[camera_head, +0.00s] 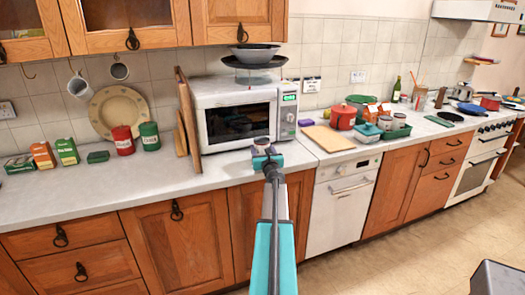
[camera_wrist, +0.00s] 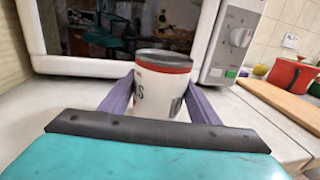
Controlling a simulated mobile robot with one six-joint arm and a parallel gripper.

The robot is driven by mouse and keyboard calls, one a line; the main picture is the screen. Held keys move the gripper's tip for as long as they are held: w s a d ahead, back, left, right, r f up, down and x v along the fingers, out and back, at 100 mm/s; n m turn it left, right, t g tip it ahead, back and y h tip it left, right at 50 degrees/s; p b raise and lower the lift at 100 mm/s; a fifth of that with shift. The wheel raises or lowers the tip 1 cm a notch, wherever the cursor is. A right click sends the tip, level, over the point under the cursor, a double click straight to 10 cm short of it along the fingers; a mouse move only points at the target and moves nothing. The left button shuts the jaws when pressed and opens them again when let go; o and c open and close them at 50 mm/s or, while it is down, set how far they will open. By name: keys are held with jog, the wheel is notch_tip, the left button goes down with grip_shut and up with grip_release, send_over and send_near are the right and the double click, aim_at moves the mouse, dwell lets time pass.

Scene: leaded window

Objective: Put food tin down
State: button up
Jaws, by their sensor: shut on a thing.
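The food tin is a white can (camera_wrist: 160,88) with a red band and a dark lid. In the wrist view it stands upright between the two purple fingers of my gripper (camera_wrist: 160,108), which is shut on it. In the head view my gripper (camera_head: 266,158) is at the counter's front, just before the microwave, and the tin (camera_head: 262,143) shows only as a small top. The grey worktop (camera_head: 225,172) lies around and below it. I cannot tell whether the tin's base touches the worktop.
The white microwave (camera_head: 240,112) stands right behind the tin. Wooden boards (camera_head: 186,118) lean at its left side. A flat board (camera_head: 328,138) and a red pot (camera_head: 343,117) are to the right. The worktop to the left front is clear. A green canister (camera_head: 149,136) stands further left.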

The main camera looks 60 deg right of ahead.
jog(key=shift+r, duration=1.35)
jog(key=w+a+r+b+v, duration=0.1)
jog(key=w+a+r+v, duration=0.1)
jog(key=v, duration=1.3)
jog(key=shift+s+a+r+b, duration=0.2)
jog(key=shift+a+b, duration=0.1)
jog(key=shift+s+a+r+b, duration=0.1)
jog(key=shift+s+r+b, duration=0.1)
jog(key=shift+b, duration=0.7)
jog(key=s+a+r+n+t+y+b, duration=0.1)
jog(key=s+a+n+t+y+b, duration=0.2)
jog(key=b, duration=1.6)
jog(key=s+a+y, duration=0.1)
jog(key=s+a, duration=0.2)
jog(key=a, duration=0.2)
jog(key=shift+s+r+n+y+b, duration=0.15)
jog(key=shift+s+n+y+b, duration=0.15)
jog(key=shift+s+b, duration=0.1)
